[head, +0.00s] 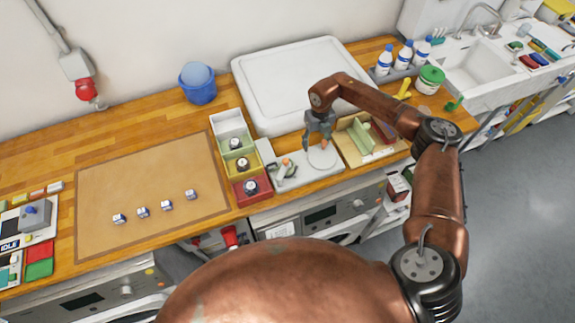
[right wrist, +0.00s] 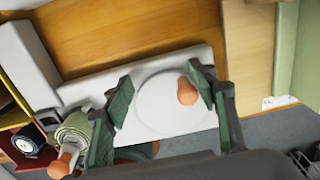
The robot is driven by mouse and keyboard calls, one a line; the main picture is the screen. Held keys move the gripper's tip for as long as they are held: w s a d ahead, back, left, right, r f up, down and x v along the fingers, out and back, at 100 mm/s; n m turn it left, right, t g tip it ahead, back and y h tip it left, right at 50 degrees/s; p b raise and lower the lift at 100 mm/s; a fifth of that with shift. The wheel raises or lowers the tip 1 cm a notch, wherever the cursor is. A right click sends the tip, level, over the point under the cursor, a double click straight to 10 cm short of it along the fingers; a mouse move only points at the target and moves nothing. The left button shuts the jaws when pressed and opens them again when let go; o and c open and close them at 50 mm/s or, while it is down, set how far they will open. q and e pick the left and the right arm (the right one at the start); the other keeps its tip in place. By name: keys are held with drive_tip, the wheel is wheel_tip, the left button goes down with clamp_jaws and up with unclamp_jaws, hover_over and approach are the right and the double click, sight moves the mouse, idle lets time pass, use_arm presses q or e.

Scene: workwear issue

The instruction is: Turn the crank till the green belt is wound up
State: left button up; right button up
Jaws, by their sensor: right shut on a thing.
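The winding device is a white base (head: 300,180) near the table's front edge. It carries a pale round crank disc (head: 326,158) with an orange knob, which shows in the right wrist view (right wrist: 187,93). The rolled green belt (right wrist: 75,130) sits at the other end of the base, beside another orange knob (right wrist: 62,165). How much belt is wound is too small to tell. My left gripper is out of view.
A wooden tray (head: 350,150) with green items is close on the right. A large white lid (head: 285,75) lies behind. A brown mat (head: 150,185) with several small metal pieces is further left.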

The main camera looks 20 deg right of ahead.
sight(313, 156)
drive_tip(key=o, duration=0.4)
drive_tip(key=shift+s+a+f, duration=0.25)
drive_tip(key=shift+s+a, duration=0.1)
drive_tip(key=shift+s, duration=0.15)
drive_tip(key=shift+s+a+f, duration=0.2)
drive_tip(key=shift+s+a, duration=0.1)
drive_tip(key=shift+s, duration=0.2)
drive_tip(key=shift+o, duration=0.8)
drive_tip(key=shift+s+a+r+p, duration=0.25)
drive_tip(key=shift+s+a+p, duration=0.3)
drive_tip(key=shift+s, duration=0.2)
drive_tip(key=shift+w+a+r, duration=0.25)
drive_tip(key=shift+a+r, duration=0.15)
drive_tip(key=shift+a, duration=0.05)
drive_tip(key=c, duration=0.9)
drive_tip(key=shift+a+r, duration=0.1)
drive_tip(key=shift+r, duration=0.1)
drive_tip(key=c, duration=0.5)
drive_tip(key=shift+w, duration=0.2)
drive_tip(key=shift+c, duration=0.8)
drive_tip(key=o, duration=0.7)
drive_tip(key=shift+d, duration=0.2)
